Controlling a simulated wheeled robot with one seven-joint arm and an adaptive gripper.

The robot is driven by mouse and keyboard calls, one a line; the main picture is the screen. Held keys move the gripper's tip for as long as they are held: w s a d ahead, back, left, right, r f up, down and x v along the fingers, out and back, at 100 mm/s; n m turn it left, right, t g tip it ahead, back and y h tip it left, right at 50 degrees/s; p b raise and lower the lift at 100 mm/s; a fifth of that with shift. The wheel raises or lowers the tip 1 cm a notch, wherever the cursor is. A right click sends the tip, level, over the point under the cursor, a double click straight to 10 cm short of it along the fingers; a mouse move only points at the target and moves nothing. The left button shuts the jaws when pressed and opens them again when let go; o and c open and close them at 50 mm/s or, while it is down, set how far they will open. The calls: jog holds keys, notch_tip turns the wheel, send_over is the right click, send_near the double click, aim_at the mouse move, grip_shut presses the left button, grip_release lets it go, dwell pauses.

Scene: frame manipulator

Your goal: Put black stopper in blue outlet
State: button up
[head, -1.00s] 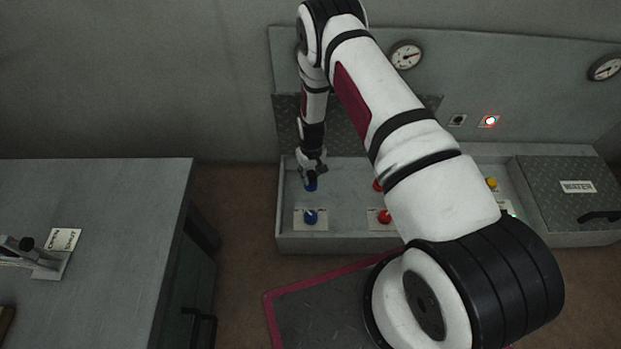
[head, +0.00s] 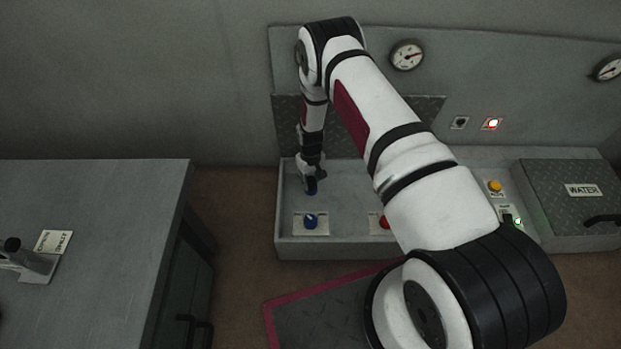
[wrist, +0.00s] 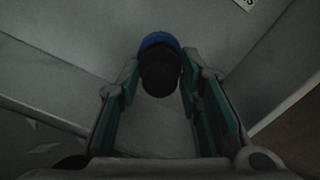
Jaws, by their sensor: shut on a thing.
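My gripper (head: 310,176) is at the left end of the grey console, directly over the blue outlet (head: 311,191). In the wrist view the gripper (wrist: 160,88) has its fingers on either side of the round black stopper (wrist: 160,77) and is shut on it. The blue outlet's rim (wrist: 158,40) shows just beyond the stopper, which covers most of it. The stopper lines up with the outlet or overlaps it; I cannot tell whether it sits inside or just above. In the head view the stopper is hidden by the gripper.
A blue knob (head: 310,221) is in front of the outlet, and a red knob (head: 385,221) is to its right. Gauges (head: 407,55) are on the back panel. A yellow button (head: 495,186) and a WATER hatch (head: 571,198) are at the right. A grey cabinet (head: 95,215) stands left.

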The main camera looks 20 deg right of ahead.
aim_at(311, 179)
jog(key=shift+f, duration=0.4)
jog(key=o, duration=1)
jog(key=shift+o, duration=0.2)
notch_tip(311, 179, up, 13)
jog(key=p, duration=0.5)
jog(key=shift+r, duration=0.15)
jog(key=shift+s, duration=0.15)
